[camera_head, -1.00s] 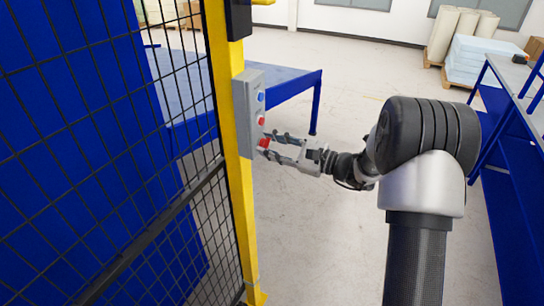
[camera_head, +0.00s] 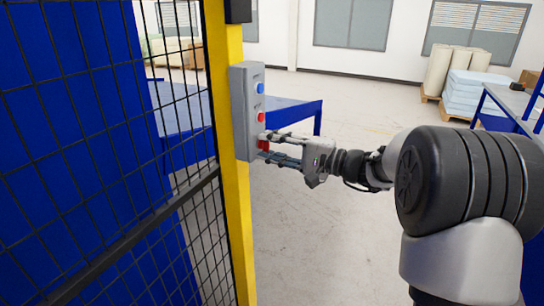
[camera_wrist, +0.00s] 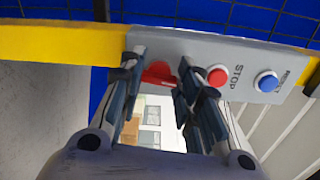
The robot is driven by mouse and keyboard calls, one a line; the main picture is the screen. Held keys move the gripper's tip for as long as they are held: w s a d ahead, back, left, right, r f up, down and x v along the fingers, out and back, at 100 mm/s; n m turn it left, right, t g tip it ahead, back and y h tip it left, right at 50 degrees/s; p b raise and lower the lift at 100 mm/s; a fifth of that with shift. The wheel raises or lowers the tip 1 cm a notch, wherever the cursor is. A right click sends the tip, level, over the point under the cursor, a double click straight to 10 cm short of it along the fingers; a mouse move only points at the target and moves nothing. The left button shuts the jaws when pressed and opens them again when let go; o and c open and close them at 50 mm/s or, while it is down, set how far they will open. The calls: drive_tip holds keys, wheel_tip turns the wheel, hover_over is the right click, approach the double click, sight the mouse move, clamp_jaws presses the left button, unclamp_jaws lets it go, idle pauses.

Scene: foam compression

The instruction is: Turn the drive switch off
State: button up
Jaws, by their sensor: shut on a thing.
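The drive switch is a red knob (camera_head: 264,145) low on a grey control box (camera_head: 243,110), which is fixed to a yellow post. My gripper (camera_head: 267,147) reaches in from the right, with its fingertips at the knob. In the wrist view the red switch (camera_wrist: 158,73) shows between the two fingers of my gripper (camera_wrist: 157,75), which are shut on it. The fingers partly hide the knob, so its exact angle is hard to tell.
Above the switch are a red STOP button (camera_head: 261,117) and a blue button (camera_head: 260,88). A black mesh fence (camera_head: 90,150) stands left of the yellow post (camera_head: 238,215). A blue table (camera_head: 290,112) is behind. Open floor (camera_head: 330,240) lies below the arm.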

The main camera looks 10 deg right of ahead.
drive_tip(key=shift+n, duration=0.7)
drive_tip(key=o, duration=1.1)
drive_tip(key=v, duration=1.2)
